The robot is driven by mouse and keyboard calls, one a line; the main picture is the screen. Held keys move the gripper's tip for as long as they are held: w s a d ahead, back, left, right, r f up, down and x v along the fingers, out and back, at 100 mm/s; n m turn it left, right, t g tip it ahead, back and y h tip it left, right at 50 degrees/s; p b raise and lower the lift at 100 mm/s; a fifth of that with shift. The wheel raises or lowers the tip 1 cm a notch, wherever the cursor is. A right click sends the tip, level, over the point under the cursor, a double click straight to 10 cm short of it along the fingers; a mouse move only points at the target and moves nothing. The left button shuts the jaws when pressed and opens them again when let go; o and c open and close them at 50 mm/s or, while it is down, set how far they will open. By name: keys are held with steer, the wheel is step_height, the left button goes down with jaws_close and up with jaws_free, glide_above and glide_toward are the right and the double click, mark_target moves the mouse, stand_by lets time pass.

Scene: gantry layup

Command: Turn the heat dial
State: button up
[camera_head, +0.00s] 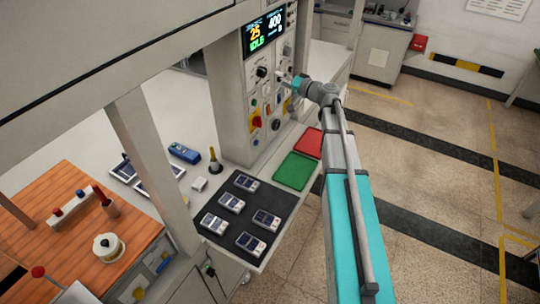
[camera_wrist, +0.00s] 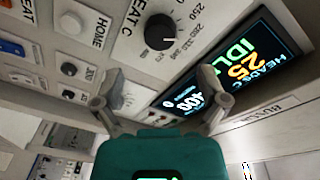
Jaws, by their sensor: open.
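The heat dial (camera_wrist: 160,32) is a round black knob on the pale control panel, beside a "HEAT C" label and a printed number scale. In the head view a black knob (camera_head: 262,71) below the display appears to be the same dial. My gripper (camera_wrist: 155,88) is open, its two grey fingers spread apart with nothing between them. In the wrist view the dial lies above the fingertips and apart from them. In the head view my gripper (camera_head: 284,78) is by the panel, right of the knob; its tips are small there.
A lit display (camera_wrist: 238,62) reads IDLE, 25 and 400. A HOME button (camera_wrist: 82,18) and other knobs and buttons share the panel (camera_head: 240,125). A dark mat (camera_head: 243,210) with several small devices, a green pad (camera_head: 295,172) and a red pad (camera_head: 308,143) lie below.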

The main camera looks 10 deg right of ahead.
steer(key=v, duration=0.6)
steer(key=s+a+f+n+g+h+b, duration=0.1)
steer(key=s+a+f+g, duration=0.3)
steer(key=f, duration=0.5)
steer(key=s+a+f+n+g+h+b, duration=0.2)
steer(key=s+a+f+g+h+b, duration=0.1)
steer(key=s+a+f, duration=0.5)
steer(key=shift+s+f+g+b, duration=0.45)
steer(key=shift+s+f+g, duration=0.25)
steer(key=shift+s+g, duration=0.45)
steer(key=shift+w, duration=0.1)
steer(key=s+d+f+g+h+b, duration=0.2)
steer(key=s+f+g+h+b, duration=0.2)
steer(key=s+f+h+b, duration=0.4)
steer(key=s+f+b, duration=0.2)
steer(key=s+f, duration=0.3)
steer(key=f, duration=0.2)
steer(key=shift+s, duration=0.3)
